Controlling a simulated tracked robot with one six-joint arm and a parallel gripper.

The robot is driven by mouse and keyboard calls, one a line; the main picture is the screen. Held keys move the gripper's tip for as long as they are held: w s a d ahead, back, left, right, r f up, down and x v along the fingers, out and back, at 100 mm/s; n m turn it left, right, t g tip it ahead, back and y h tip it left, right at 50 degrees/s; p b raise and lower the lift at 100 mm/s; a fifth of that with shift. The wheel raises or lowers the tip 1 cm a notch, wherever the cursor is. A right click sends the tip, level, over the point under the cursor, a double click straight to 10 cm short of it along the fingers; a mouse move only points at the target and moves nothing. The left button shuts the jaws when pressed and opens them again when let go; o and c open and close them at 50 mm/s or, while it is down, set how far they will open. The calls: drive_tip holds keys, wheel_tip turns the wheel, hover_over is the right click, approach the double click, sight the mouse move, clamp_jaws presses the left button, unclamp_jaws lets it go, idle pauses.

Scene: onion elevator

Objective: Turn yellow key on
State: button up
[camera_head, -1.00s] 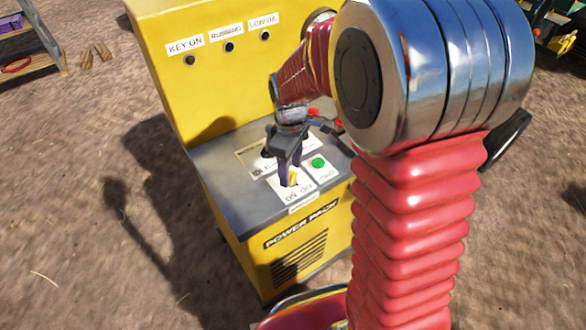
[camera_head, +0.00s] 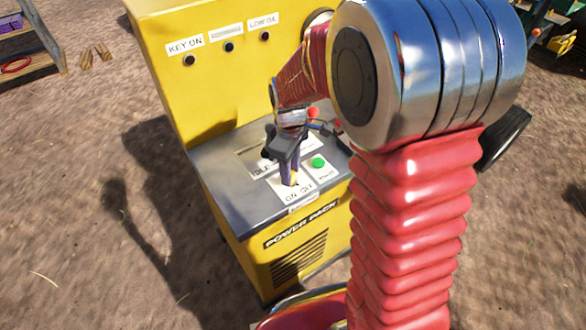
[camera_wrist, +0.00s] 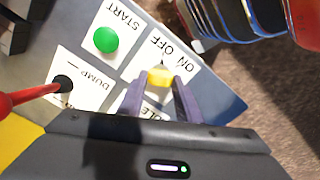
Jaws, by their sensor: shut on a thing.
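The yellow key (camera_wrist: 160,78) sits on a white ON/OFF label (camera_wrist: 182,62) on the panel of the yellow power pack (camera_head: 200,70). In the wrist view the key lies between the two purple fingertips of my gripper (camera_wrist: 160,88), and my gripper is shut on it. In the head view my gripper (camera_head: 290,180) points down at the ON/OFF label, and its fingers mostly hide the key. A small black mark on the label beside the key lies between the words ON and OFF.
A green START button (camera_head: 318,162) is right beside the key, also in the wrist view (camera_wrist: 106,39). A red-handled lever by the DUMP label (camera_wrist: 62,84) is near my gripper. KEY ON, LOW OIL and middle lights (camera_head: 230,47) look dark.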

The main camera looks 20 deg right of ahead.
drive_tip(key=shift+d, duration=0.2)
drive_tip(key=shift+w+a, duration=0.1)
drive_tip(key=shift+r+m, duration=0.1)
drive_tip(key=shift+m, duration=0.5)
drive_tip(key=m, duration=0.4)
drive_tip(key=shift+w+m, duration=0.15)
drive_tip(key=shift+m, duration=0.15)
drive_tip(key=m, duration=0.6)
